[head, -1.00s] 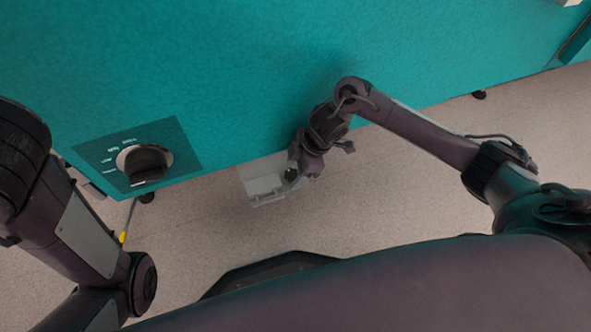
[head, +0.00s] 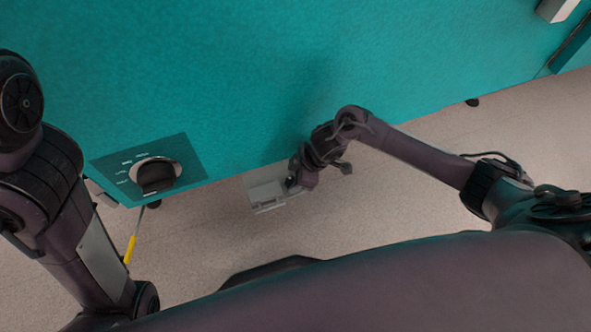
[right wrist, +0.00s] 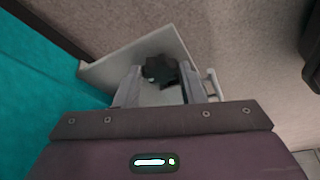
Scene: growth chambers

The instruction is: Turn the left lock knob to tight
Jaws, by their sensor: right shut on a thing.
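A dark, star-shaped lock knob (right wrist: 160,70) sits on a light grey bracket (right wrist: 105,68) in the right wrist view. My right gripper (right wrist: 162,84) has one finger on each side of the knob and is shut on it. In the head view, the right gripper (head: 291,184) is at the right side of the grey bracket (head: 262,196), low by the teal chamber wall. The knob is too small and covered there to make out. Any tight marking is not visible. My left arm shows at the left edge of the head view, but its gripper does not.
The teal chamber wall (head: 250,70) fills the top. A dark dial (head: 156,178) with a labelled plate is on its lower left. A yellow-ended cord or rod (head: 130,249) hangs below the dial. Open speckled floor (head: 395,195) lies below the right arm.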

